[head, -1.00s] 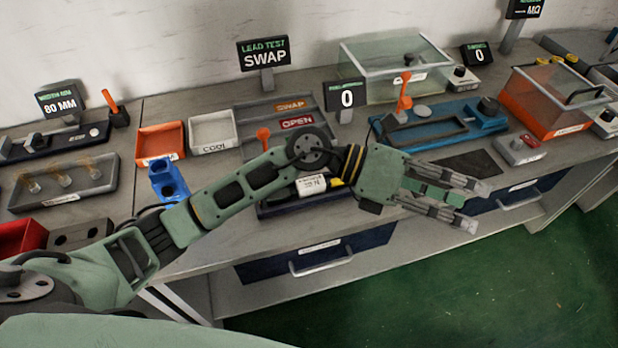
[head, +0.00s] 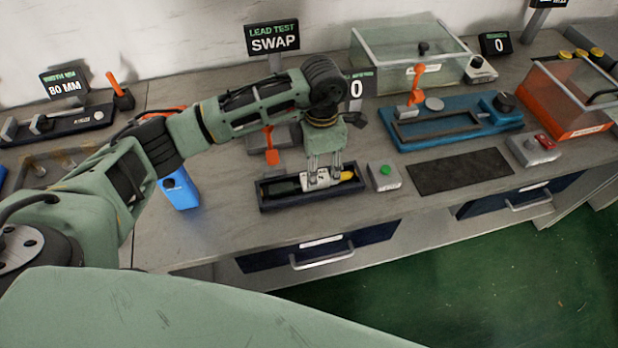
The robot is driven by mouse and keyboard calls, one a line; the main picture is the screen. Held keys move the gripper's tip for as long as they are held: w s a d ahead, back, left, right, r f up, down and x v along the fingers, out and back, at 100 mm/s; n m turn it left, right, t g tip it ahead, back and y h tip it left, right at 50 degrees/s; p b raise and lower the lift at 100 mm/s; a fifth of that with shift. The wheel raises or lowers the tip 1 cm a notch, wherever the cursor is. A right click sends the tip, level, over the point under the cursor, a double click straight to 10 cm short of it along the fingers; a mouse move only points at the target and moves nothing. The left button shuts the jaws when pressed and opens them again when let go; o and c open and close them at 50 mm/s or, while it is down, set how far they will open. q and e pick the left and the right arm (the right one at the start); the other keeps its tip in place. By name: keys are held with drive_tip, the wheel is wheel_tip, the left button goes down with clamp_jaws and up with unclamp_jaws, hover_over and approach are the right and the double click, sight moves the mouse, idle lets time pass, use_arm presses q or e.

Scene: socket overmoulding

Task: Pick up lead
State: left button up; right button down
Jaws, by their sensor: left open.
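A dark shallow tray (head: 283,206) lies near the front edge of the bench. In it is a long piece with a black left part, a white labelled middle and a yellow right end (head: 347,175); it appears to be the lead. My left gripper (head: 323,178) points straight down over this tray, its two open fingers at the white middle. I cannot tell whether they touch it. My arm hides part of the bench behind the tray. My right gripper is not in view.
A grey box with a green button (head: 385,176) stands just right of the tray, beside a dark mat (head: 458,172). A blue holder (head: 180,190) stands to the left. An orange lever (head: 271,150) rises behind the tray. A blue fixture (head: 450,128) stands at the back right.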

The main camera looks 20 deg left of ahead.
sight(318, 175)
use_arm(q)
drive_tip(key=shift+a+f, duration=0.1)
drive_tip(key=shift+f, duration=1.45)
drive_tip(key=shift+c, duration=0.4)
clamp_jaws()
drive_tip(key=shift+r, duration=0.15)
